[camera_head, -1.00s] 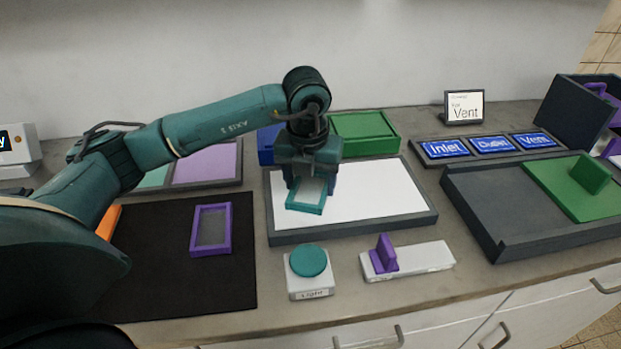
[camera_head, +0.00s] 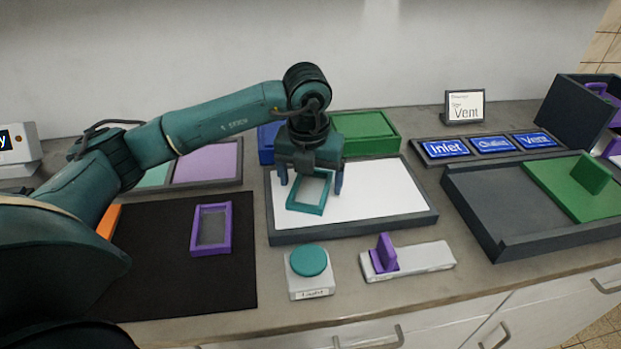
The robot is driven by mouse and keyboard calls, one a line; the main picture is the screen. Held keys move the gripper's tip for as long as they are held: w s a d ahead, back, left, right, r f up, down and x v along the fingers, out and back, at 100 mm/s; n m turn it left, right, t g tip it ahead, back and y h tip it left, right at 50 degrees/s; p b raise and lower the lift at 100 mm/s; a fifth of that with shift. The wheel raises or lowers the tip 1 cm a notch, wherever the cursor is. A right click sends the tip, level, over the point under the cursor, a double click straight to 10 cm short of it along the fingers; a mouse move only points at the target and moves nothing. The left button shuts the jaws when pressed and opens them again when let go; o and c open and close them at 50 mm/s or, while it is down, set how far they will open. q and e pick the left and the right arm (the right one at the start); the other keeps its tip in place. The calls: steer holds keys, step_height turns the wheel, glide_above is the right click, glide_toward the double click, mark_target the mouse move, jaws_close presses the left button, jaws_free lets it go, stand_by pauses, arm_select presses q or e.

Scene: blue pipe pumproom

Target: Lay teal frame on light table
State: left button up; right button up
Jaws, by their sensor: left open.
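The teal frame (camera_head: 307,208) lies on the white surface of the light table (camera_head: 385,196), toward its left side, turned slightly. Its pale glass-like middle shows through the rim. My left gripper (camera_head: 311,190) is right above it, with its fingers open and spread to either side of the frame. The frame's far edge is partly hidden under the gripper body. My right gripper is not in view.
A purple frame (camera_head: 194,240) lies on the black mat (camera_head: 160,285). A teal button on a white box (camera_head: 309,290) and a white slide with a purple handle (camera_head: 420,258) stand in front of the light table. Blue (camera_head: 266,140) and green (camera_head: 365,133) bins stand behind. A dark tray (camera_head: 500,210) is at right.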

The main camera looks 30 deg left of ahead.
mark_target(309, 192)
arm_select(q)
step_height(309, 192, up, 12)
steer(key=s, duration=0.1)
steer(key=shift+s+d+f, duration=0.15)
steer(key=shift+d+f, duration=0.05)
steer(key=shift+f, duration=0.05)
stand_by(0.4)
